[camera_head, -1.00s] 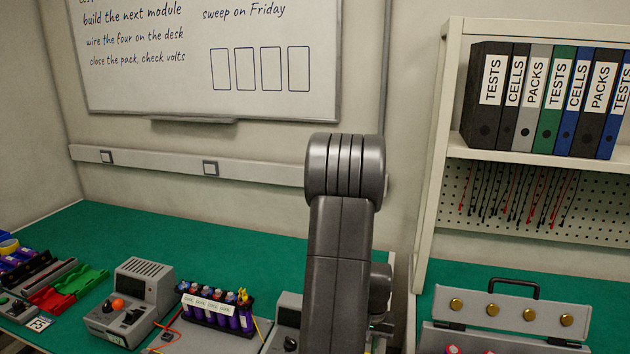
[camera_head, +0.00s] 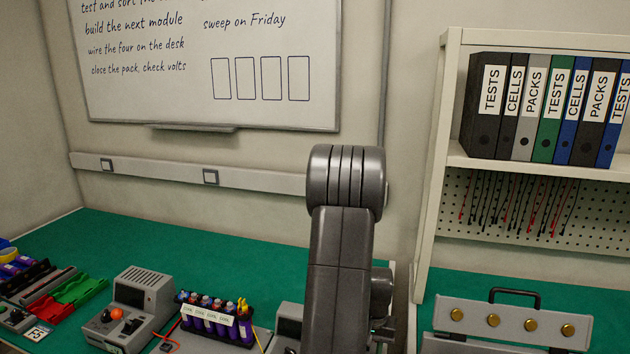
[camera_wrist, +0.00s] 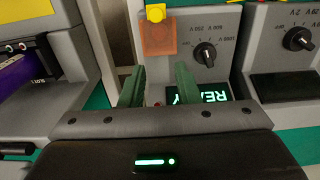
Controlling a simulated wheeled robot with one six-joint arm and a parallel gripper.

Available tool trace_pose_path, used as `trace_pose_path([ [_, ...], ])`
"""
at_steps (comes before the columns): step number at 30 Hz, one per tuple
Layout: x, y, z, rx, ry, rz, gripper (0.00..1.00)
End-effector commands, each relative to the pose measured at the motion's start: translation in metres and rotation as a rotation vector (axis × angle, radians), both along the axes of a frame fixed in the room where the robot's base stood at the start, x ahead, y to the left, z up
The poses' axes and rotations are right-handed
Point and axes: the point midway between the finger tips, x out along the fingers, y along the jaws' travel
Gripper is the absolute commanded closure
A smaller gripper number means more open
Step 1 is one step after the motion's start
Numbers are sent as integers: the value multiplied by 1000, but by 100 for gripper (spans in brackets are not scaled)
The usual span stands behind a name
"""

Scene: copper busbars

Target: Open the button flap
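In the wrist view, a grey device carries a translucent orange flap (camera_wrist: 158,38) with a yellow part (camera_wrist: 155,12) at its upper edge. I cannot tell whether the yellow part is the button or a tab. A black knob (camera_wrist: 204,54) is right of the flap, and a lit display (camera_wrist: 198,95), seen upside down, is below it. My gripper (camera_wrist: 160,72) is open and empty; its green fingers point at the device just below the flap, with no clear contact. In the head view my arm hides the gripper and part of a grey device (camera_head: 290,312).
A second grey device (camera_wrist: 288,55) stands close on the right in the wrist view. In the head view, a row of cells (camera_head: 215,322), another device (camera_head: 130,305) and trays (camera_head: 65,297) stand left of my arm. Green bench top (camera_head: 190,250) is clear behind them.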

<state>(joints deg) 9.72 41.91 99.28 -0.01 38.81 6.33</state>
Motion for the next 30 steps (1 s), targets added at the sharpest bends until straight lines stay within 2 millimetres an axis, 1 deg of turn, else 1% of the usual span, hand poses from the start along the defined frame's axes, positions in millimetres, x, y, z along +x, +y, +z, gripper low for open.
trace_pose_path([
  [8,0,0,0,0,0,0,71],
  [11,0,0,4,0,0,0,71],
  [30,0,0,67,0,0,0,71],
])
